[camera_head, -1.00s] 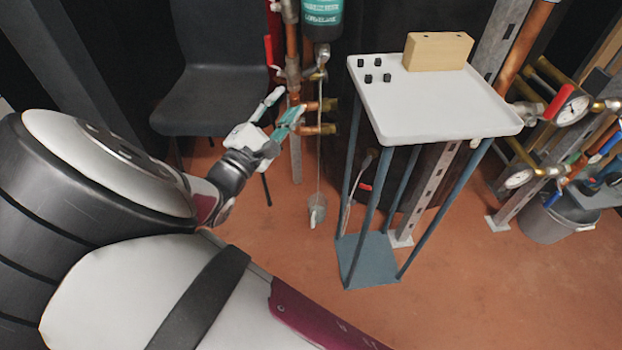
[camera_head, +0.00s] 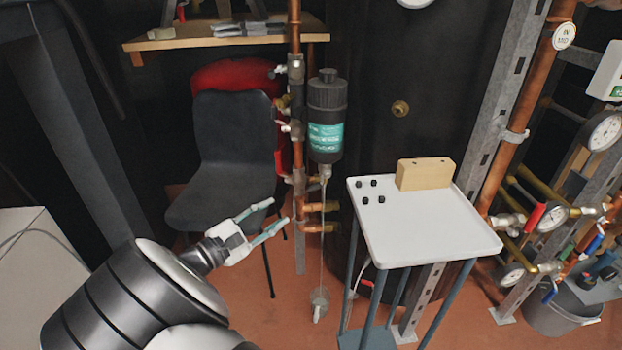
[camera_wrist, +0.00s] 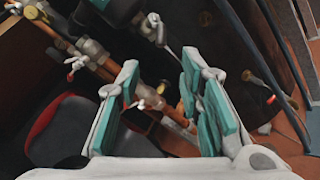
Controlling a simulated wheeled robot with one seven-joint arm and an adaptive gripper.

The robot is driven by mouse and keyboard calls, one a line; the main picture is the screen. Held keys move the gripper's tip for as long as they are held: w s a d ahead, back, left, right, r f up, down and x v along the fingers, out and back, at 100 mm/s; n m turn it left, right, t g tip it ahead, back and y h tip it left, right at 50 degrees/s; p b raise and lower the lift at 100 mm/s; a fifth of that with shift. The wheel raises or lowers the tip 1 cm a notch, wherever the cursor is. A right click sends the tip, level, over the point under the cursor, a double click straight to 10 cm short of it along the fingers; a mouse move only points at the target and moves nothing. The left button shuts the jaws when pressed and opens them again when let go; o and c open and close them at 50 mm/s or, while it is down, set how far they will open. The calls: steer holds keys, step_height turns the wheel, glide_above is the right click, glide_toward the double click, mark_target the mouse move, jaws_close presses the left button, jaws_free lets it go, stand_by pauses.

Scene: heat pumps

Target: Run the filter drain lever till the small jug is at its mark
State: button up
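The filter (camera_head: 326,112) is a black cylinder with a teal label, fixed beside a vertical copper pipe. A small metal drain fitting with a lever (camera_head: 324,176) hangs under it; the lever's exact angle is too small to tell. A thin pale vertical line, stream or tube, runs from there to the small jug (camera_head: 319,303) on the floor. The jug's level and mark cannot be made out. My gripper (camera_head: 278,214) is open and empty, left of and below the drain fitting. In the wrist view a pale-handled fitting (camera_wrist: 159,30) shows beyond my open fingers.
A white-topped stand (camera_head: 425,235) with a wooden block (camera_head: 425,174) and several black knobs stands right of the jug. A dark chair (camera_head: 225,155) is behind my gripper. Copper pipes (camera_head: 296,130) run close by. Gauges and valves are at right.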

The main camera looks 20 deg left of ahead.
mark_target(308, 191)
steer(key=b+x, duration=0.3)
steer(key=x, duration=1)
steer(key=shift+w+d+f, duration=0.1)
steer(key=shift+w, duration=0.25)
steer(key=shift+c, duration=0.3)
jaws_close()
